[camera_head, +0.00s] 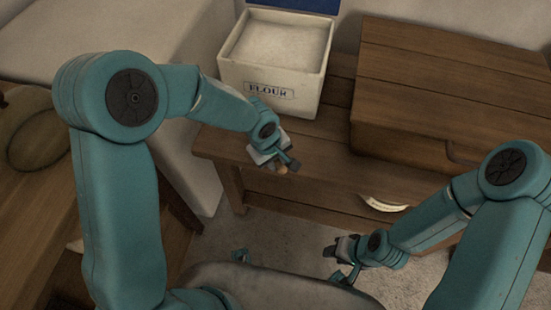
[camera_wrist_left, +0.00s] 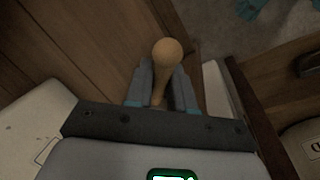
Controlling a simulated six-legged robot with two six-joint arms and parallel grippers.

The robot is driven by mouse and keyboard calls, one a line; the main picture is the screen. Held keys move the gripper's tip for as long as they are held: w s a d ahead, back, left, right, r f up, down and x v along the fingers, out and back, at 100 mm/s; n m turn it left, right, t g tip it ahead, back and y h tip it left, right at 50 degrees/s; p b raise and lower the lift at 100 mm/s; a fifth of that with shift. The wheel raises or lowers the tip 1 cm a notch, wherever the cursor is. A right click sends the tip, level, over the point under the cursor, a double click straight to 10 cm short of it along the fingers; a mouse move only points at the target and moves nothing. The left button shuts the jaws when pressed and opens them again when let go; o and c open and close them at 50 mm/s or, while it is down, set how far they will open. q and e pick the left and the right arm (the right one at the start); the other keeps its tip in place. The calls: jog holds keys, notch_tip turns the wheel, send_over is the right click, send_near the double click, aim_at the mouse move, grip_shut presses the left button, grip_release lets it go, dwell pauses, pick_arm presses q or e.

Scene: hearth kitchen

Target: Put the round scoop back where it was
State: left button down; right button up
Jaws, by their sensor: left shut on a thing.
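My left gripper (camera_head: 279,163) is over the front part of the wooden table, in front of the flour box. It is shut on a pale wooden handle with a ball-shaped end, which I take for the round scoop (camera_wrist_left: 167,52). In the left wrist view the handle stands between the two fingers (camera_wrist_left: 161,88). The scoop's bowl is not visible. The white flour box (camera_head: 270,97) stands open on the table, full of white flour (camera_head: 281,44). My right gripper (camera_head: 343,253) is low at the right, beyond the table's front edge; its jaw opening is unclear.
A large brown wooden box (camera_head: 440,85) fills the right of the table (camera_head: 325,170). A pale curved object with markings (camera_head: 385,203) shows below the table edge, partly hidden. A pale wall or block stands at the left. Bare table lies in front of the flour box.

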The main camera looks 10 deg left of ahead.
pick_arm(q)
jog(key=shift+f+b, duration=0.25)
jog(key=shift+b, duration=0.05)
jog(key=c, duration=1)
grip_release()
jog(key=shift+r, duration=0.1)
jog(key=shift+o, duration=0.2)
jog(key=shift+r+p, duration=0.2)
jog(key=shift+p, duration=0.15)
notch_tip(320, 180, up, 12)
jog(key=s+a+p, duration=0.1)
jog(key=p, duration=0.1)
jog(key=shift+s+a+f, duration=0.15)
jog(key=shift+s+a, duration=0.2)
jog(key=shift+a, duration=0.05)
